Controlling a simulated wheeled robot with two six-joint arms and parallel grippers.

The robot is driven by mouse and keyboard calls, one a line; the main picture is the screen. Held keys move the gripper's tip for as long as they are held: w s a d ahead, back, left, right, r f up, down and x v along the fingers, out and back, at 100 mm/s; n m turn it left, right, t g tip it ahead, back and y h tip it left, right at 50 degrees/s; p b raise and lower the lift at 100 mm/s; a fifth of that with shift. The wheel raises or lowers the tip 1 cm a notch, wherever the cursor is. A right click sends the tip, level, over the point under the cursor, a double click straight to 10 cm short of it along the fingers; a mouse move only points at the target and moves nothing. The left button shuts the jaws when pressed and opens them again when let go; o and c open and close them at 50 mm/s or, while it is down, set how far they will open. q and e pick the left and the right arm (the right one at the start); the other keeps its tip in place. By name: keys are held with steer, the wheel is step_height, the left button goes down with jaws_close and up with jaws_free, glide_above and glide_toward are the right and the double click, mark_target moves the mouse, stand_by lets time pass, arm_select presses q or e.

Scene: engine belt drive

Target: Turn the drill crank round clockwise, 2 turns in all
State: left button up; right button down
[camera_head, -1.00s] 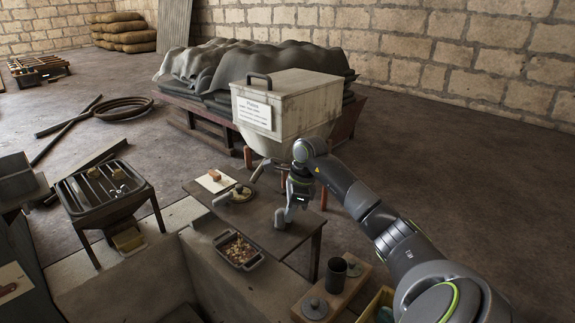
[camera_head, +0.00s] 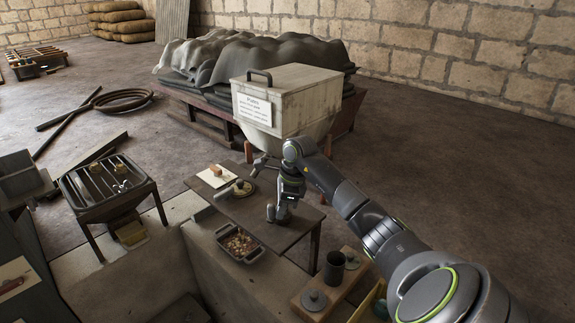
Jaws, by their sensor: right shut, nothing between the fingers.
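The drill looks to be the pale box-shaped hopper (camera_head: 290,100) with a dark handle on its lid and a printed label on its front. A thin grey bar (camera_head: 261,162), which seems to be the crank, sticks out below the hopper's front, left of my right wrist. My right gripper (camera_head: 278,213) points down over the dark wooden table in front of the hopper. It is shut and empty, and it appears apart from the bar. My wrist and forearm hide part of the hopper's underside and possibly the crank's inner end. My left gripper is out of view.
The wooden table (camera_head: 300,222) carries a white card (camera_head: 216,177) and a round dish. A tray of small pieces (camera_head: 240,243) stands before it. A dark mug (camera_head: 334,268) and lidded pot sit at the lower right. A metal stand (camera_head: 104,187) is at left. Open floor lies right.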

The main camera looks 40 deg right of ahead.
step_height(320, 180, up, 8)
steer(key=p, duration=0.3)
stand_by(0.3)
stand_by(0.4)
